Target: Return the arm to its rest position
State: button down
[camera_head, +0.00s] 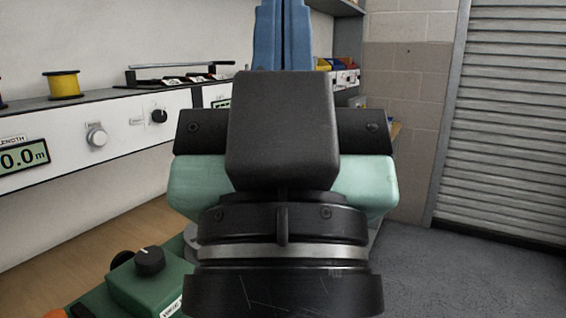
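My arm fills the middle of the camera_head view, close to the camera. Its black rounded block and round black wrist with a grey ring stand in front of a dark crossbar and a pale green body. Two blue upright pieces, which look like the fingers of my gripper (283,35), rise behind the black block. They stand close together and the top edge of the view cuts them off. Their tips and anything between them are hidden, so I cannot tell whether they are open or shut.
A white panel (70,142) with knobs and a length display (22,157) runs along the left wall. A yellow spool (63,84) stands on its ledge. A green box with a black knob (148,280) is at lower left. Grey floor (470,275) is clear before a shutter (515,120) at right.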

notch_tip(320, 180, up, 22)
jog(key=p, duration=1.9)
jog(key=shift+f, duration=0.15)
jog(key=shift+a, duration=0.1)
